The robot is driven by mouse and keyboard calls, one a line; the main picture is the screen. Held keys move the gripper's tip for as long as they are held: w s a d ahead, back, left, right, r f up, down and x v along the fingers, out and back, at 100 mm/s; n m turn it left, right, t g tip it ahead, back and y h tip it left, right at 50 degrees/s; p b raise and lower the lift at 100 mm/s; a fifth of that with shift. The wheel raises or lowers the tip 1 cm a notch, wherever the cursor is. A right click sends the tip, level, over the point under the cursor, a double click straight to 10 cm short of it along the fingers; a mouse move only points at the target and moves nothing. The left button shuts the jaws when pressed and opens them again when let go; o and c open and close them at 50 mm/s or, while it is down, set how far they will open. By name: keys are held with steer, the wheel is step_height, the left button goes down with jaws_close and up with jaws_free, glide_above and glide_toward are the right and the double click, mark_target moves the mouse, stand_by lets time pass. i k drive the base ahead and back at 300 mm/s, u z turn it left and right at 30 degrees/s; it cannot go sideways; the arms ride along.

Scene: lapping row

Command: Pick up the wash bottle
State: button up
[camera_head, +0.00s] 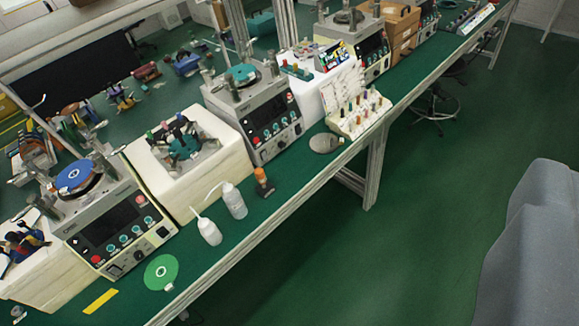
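Two white wash bottles stand close together on the green bench top, in front of the white box between two lapping machines. One wash bottle (209,231) is nearer to me, with a thin spout pointing up and left. The other wash bottle (235,202) stands just behind it to the right, its spout bent toward the left. Both look upright along the tilted bench. My gripper's fingers do not show, and nothing is seen touching the bottles.
A small dark holder with an orange top (262,183) stands right of the bottles. A green disc (161,272) and a yellow strip (100,301) lie to the left. Lapping machines (266,120) line the bench (290,206).

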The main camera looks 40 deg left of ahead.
mark_target(230, 195)
steer(key=u, duration=0.2)
steer(key=i, duration=1.35)
steer(key=u, duration=0.8)
